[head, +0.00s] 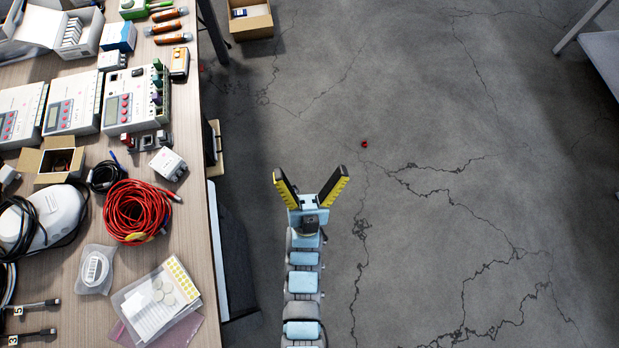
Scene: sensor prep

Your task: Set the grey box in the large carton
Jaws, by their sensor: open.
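My gripper (311,174) is open and empty, its two yellow-and-black fingers spread wide over the bare floor to the right of the table. A small light-grey box (168,163) sits near the table's right edge, left of my gripper; it looks like the grey box, though other pale boxes are on the table. An open brown carton (262,24) stands on the floor at the top, beyond my gripper, with a small item inside. A smaller open carton (30,160) with dark contents sits on the table at the left. I cannot tell for sure which is the large carton.
The wooden table (205,195) is crowded with grey instruments (75,100), a red cable coil (138,212), orange-handled tools (168,27) and bagged papers (155,300). A tiny red object (364,144) lies on the floor. The cracked concrete floor at the right is mostly clear.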

